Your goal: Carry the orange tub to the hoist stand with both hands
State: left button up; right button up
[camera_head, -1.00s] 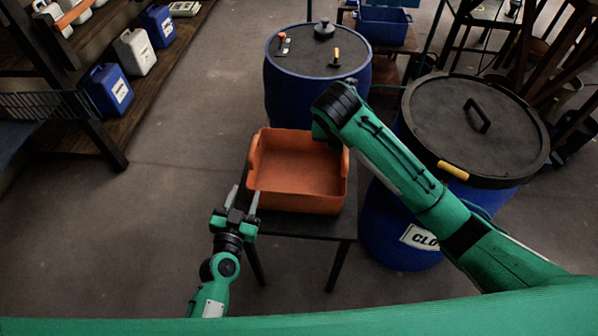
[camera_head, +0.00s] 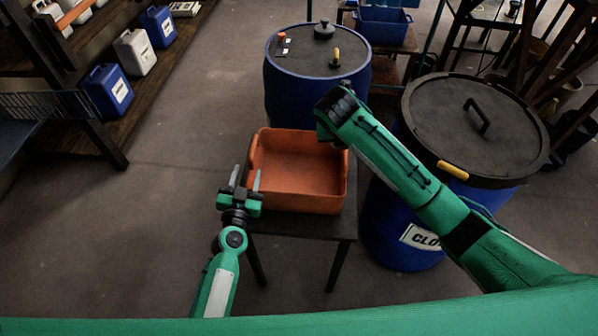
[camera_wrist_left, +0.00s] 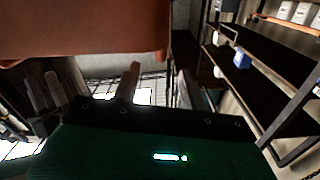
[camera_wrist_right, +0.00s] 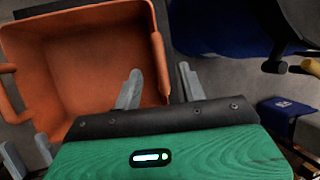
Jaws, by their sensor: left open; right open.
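The orange tub (camera_head: 300,165) is empty and stands on a small dark table (camera_head: 310,226). My left gripper (camera_head: 246,179) is open at the tub's left side, its fingertips close to the left wall; the left wrist view shows its fingers (camera_wrist_left: 158,84) near the tub's orange wall (camera_wrist_left: 80,30). In the head view my right forearm hides my right gripper. The right wrist view shows that gripper (camera_wrist_right: 160,82) open, with one finger over the inside of the tub (camera_wrist_right: 85,65) and the other outside its wall. I cannot tell which structure is the hoist stand.
A lidded blue vat (camera_head: 310,95) stands just behind the table. Another blue vat (camera_head: 405,225) with a black lid (camera_head: 475,125) stands close on the right. A shelf (camera_head: 150,85) with canisters is at the left. The floor (camera_head: 190,110) between shelf and table is clear.

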aim_at(250, 161)
pick_arm(q)
jog(key=w, duration=0.2)
jog(key=w+d, duration=0.1)
jog(key=w, duration=0.5)
jog(key=shift+d, duration=0.15)
pick_arm(e)
jog(key=x, duration=0.8)
pick_arm(q)
jog(key=shift+s, duration=0.1)
pick_arm(e)
jog(key=shift+r, duration=0.1)
pick_arm(q)
grip_shut()
pick_arm(e)
grip_shut()
jog(key=shift+w, duration=0.1)
